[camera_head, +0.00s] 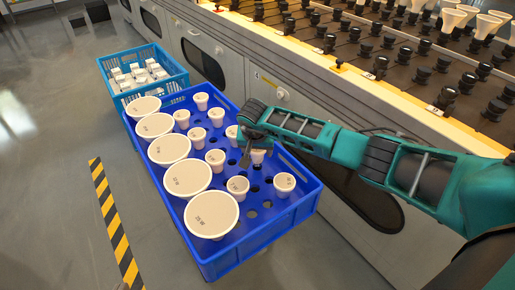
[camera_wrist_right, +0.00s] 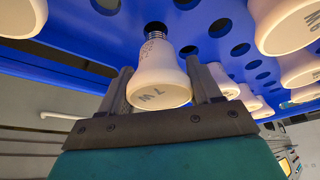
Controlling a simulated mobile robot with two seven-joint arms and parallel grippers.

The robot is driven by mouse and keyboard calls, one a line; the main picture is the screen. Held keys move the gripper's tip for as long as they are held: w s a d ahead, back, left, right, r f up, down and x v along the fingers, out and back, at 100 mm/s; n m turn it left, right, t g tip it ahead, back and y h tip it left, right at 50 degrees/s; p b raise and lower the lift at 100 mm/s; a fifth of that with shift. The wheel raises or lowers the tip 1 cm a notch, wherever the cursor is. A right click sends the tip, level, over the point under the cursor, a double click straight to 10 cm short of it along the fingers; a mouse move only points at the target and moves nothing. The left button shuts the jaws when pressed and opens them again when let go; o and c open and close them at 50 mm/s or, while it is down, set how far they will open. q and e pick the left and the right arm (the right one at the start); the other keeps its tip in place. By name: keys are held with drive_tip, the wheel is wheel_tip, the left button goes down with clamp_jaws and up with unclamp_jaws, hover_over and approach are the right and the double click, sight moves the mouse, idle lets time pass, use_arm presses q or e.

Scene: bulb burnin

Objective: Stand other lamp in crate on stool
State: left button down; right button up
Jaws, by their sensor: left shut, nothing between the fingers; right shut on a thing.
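The dark blue crate (camera_head: 262,228) holds large white round lamps (camera_head: 211,214) in a row on its left side and smaller white lamps (camera_head: 237,185) in holes. My right gripper (camera_head: 250,150) is over the crate's right side, shut on a small white lamp (camera_head: 258,156). In the right wrist view this lamp (camera_wrist_right: 158,80) is between the fingers, face toward the camera, marked "7W". Its screw base points at a hole in the crate's perforated plate; I cannot tell how deep it sits. The stool is hidden. My left gripper is not in view.
A lighter blue crate (camera_head: 154,91) with small white boxes stands behind. A long bench (camera_head: 300,66) with rows of black sockets and some white lamps (camera_head: 487,25) runs along the right. Empty holes (camera_head: 251,213) show in the near part of the crate. Striped tape (camera_head: 112,215) marks the floor.

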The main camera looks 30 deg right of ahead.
sight(258, 157)
drive_tip(key=shift+f+b, duration=0.55)
drive_tip(key=shift+f, duration=1)
use_arm(q)
drive_tip(key=shift+d+f, duration=0.1)
drive_tip(key=shift+f, duration=0.45)
use_arm(e)
drive_tip(key=o, duration=1.3)
drive_tip(key=shift+f, duration=0.1)
drive_tip(key=p+v, duration=0.2)
drive_tip(key=v, duration=0.3)
drive_tip(key=shift+w+d+p, duration=0.1)
drive_tip(key=shift+d+p, duration=0.05)
drive_tip(key=shift+p, duration=0.2)
use_arm(q)
drive_tip(key=r, duration=0.1)
drive_tip(key=r+p, duration=0.1)
drive_tip(key=a+r+p, duration=0.1)
drive_tip(key=shift+s+a+y, duration=0.1)
drive_tip(key=shift+s+y, duration=0.2)
use_arm(e)
drive_tip(key=v, duration=0.8)
use_arm(q)
drive_tip(key=shift+f, duration=0.1)
